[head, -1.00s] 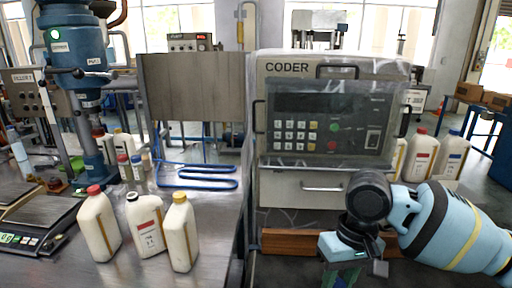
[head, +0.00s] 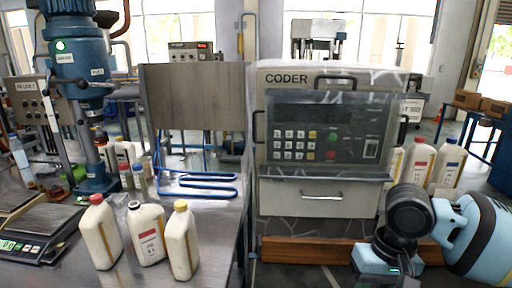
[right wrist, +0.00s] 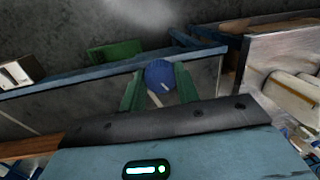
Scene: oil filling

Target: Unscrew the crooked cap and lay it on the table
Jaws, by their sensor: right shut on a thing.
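In the right wrist view, my right gripper (right wrist: 160,88) is shut on a round blue cap (right wrist: 160,75), held between its green fingers. No bottle is seen under the cap. In the head view my right arm is at the lower right, its fingers out of frame. On the steel table at the left stand a red-capped bottle (head: 99,233), a bottle with a dark top (head: 148,236) and a yellow-capped bottle (head: 182,243), all upright. Whether the dark top is a cap or an open neck I cannot tell. My left gripper is not in view.
The coder machine (head: 328,145) stands in the middle. More bottles, including a blue-capped one (head: 448,164), stand behind it at the right. A scale (head: 35,245) is at the left of the table. Blue frame bars (right wrist: 60,84) run below my right gripper.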

